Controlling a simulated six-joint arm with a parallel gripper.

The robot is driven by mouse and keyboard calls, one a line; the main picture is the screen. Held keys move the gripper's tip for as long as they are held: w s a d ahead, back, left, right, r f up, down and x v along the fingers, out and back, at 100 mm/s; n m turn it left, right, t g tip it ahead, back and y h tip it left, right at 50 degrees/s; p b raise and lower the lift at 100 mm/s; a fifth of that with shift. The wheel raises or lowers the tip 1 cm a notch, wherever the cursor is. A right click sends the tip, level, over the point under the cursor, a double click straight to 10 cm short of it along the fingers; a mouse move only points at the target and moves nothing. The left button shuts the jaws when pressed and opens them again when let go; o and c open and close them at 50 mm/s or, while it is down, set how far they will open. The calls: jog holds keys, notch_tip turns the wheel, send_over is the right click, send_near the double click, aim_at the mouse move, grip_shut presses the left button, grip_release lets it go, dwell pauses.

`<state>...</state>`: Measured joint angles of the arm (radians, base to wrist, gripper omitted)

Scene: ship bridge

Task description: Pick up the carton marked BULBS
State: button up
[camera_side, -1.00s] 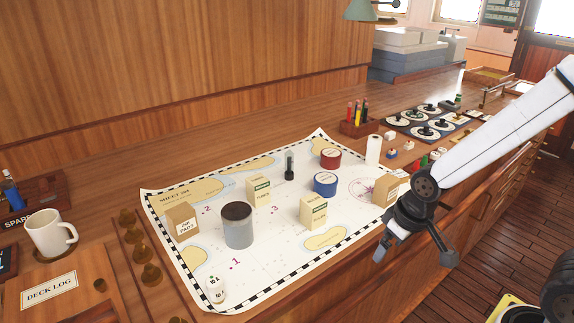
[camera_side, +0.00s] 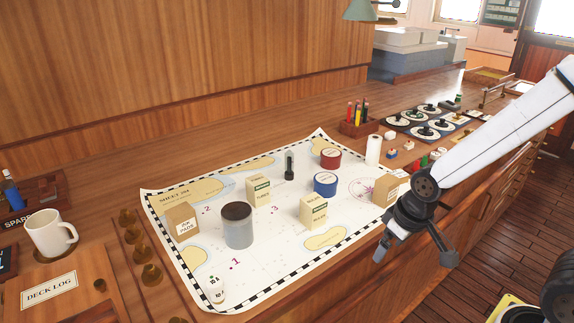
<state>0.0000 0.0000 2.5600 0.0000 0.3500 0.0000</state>
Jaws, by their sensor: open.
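The print is too small to tell which carton is marked BULBS. My gripper (camera_side: 415,256) is open and empty, its fingers spread, in front of the counter's edge, right of the cartons and apart from them.
On the chart (camera_side: 275,255) stand a grey tin with a dark lid (camera_side: 238,226), a blue roll (camera_side: 325,184), a red roll (camera_side: 331,158) and a dark upright piece (camera_side: 289,166). A white mug (camera_side: 50,233) is at left. The chart's front is mostly clear.

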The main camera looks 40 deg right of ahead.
notch_tip(320, 180, up, 7)
jog(key=m+y, duration=1.3)
jog(key=m, duration=0.7)
send_over(316, 199)
jog(key=d, duration=0.4)
jog(key=shift+s+a+f, duration=0.1)
jog(key=shift+s+f, duration=0.1)
jog(key=shift+f, duration=1.5)
jog(key=shift+s+f, duration=0.15)
jog(key=shift+f, duration=1.5)
jog(key=shift+a+f, duration=0.2)
jog(key=shift+f, duration=0.05)
jog(key=shift+x, duration=2.25)
jog(key=c, duration=1.2)
